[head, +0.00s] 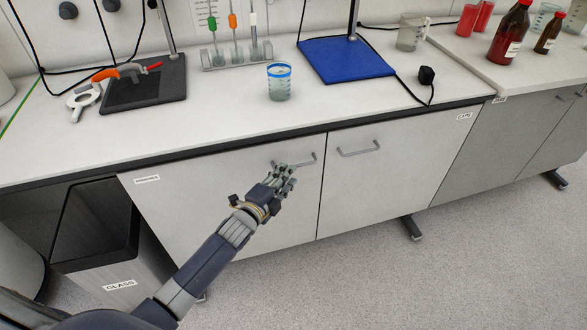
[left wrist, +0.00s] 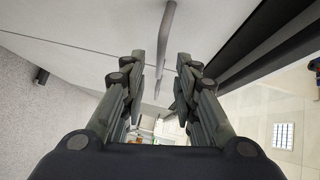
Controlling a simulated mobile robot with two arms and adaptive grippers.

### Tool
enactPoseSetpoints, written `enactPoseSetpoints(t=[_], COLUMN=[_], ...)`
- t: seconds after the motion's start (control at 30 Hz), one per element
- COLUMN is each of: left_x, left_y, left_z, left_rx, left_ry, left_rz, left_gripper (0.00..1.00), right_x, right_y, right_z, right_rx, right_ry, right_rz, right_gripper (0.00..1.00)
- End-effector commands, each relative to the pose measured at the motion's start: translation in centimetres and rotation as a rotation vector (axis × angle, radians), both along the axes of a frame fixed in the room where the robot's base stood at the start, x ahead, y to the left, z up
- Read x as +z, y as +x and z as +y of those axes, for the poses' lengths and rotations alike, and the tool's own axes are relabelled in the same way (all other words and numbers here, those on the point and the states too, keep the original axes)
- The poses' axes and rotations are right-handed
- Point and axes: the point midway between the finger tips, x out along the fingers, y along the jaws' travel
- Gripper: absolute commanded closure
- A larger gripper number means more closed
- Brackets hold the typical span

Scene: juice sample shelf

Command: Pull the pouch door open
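The left cabinet door (head: 230,200) is white and looks closed. Its small label (head: 147,180) is at the upper left and is too small to read surely. Its grey bar handle (head: 308,160) is near its upper right corner. My left gripper (head: 284,172) is at the left part of this handle. In the left wrist view, the fingers of my left gripper (left wrist: 160,65) are open, with the bar handle (left wrist: 167,40) running between them; I cannot tell if they touch it. My right gripper is not in view.
The right door (head: 385,175) has its own handle (head: 360,150) and a "CAPS" label (head: 464,116). A glass bin (head: 110,245) stands left of the doors. A blue-rimmed beaker (head: 279,84) stands on the counter above. The floor (head: 430,270) in front is clear.

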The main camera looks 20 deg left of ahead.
Motion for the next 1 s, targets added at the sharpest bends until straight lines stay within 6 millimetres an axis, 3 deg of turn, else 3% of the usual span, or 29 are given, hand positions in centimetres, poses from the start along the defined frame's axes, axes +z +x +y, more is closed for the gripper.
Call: enactPoseSetpoints(t=[0.1,0.3,0.73,0.87,1.0], left_x=[-0.2,-0.6,-0.7,-0.7,-0.7], left_y=[2.0,3.9,4.5,4.5,4.5], left_z=[-0.4,-0.8,-0.9,-0.9,-0.9], left_rx=[-0.001,0.0,0.0,0.0,0.0], left_ry=[0.0,-0.001,-0.001,-0.001,-0.001], left_rz=[-0.001,0.001,0.001,0.001,0.001], left_gripper=[0.72,0.72,0.72,1.0,1.0], right_x=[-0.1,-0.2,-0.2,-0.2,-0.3], right_y=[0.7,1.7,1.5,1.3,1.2], right_z=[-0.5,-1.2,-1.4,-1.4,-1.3], right_rx=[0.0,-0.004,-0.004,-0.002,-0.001], right_ry=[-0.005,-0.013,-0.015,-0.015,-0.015], right_rz=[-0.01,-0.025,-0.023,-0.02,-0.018], right_gripper=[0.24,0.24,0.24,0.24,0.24])
